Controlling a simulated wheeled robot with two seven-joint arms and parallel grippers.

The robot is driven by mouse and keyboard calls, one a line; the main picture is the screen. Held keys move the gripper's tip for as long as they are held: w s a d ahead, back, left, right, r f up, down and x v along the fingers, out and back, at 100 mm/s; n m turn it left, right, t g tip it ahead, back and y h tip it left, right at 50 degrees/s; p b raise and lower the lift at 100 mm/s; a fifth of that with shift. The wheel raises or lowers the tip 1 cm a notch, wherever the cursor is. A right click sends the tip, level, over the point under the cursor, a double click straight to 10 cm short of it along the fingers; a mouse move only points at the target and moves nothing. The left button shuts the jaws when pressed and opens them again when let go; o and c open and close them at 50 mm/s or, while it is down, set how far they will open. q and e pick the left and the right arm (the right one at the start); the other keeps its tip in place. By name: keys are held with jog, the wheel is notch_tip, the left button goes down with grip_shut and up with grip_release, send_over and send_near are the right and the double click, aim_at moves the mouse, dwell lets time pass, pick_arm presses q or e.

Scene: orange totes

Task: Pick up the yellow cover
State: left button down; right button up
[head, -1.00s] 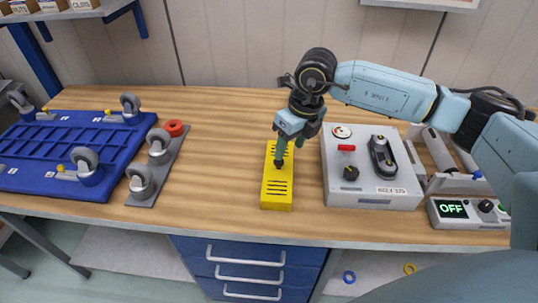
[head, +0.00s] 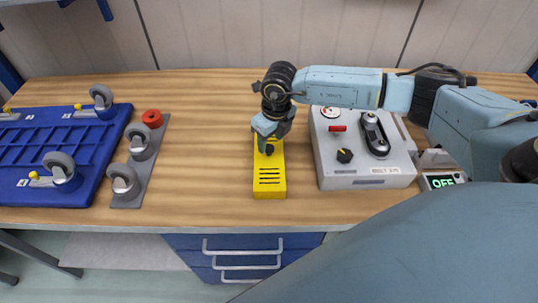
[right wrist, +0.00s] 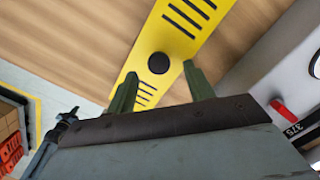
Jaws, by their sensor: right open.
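The yellow cover (head: 269,182) lies on the wooden bench, long side running front to back, with dark slots and a black knob. In the right wrist view the cover (right wrist: 185,45) crosses the upper middle, and its round black knob (right wrist: 158,63) shows just beyond the fingers. My right gripper (head: 267,143) is over the cover's far half, pointing down. In the right wrist view my right gripper (right wrist: 158,88) is open, with its two green fingers on either side of the knob's line and nothing between them. I cannot tell whether the fingers touch the cover. My left gripper is not in view.
A grey control box (head: 366,172) with a red switch and black knob stands close to the cover's right. A blue castered base (head: 30,197) and a grey plate with casters (head: 150,165) lie at left. Bare bench (head: 205,150) separates them from the cover.

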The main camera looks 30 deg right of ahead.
aim_at(269, 156)
jog(key=shift+w+a+f, duration=0.1)
jog(key=shift+f, duration=0.5)
jog(key=shift+w+a+f, duration=0.1)
jog(key=shift+f, duration=0.7)
jog(key=c, duration=1.1)
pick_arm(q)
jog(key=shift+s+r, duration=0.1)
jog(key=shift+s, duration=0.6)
pick_arm(e)
grip_shut()
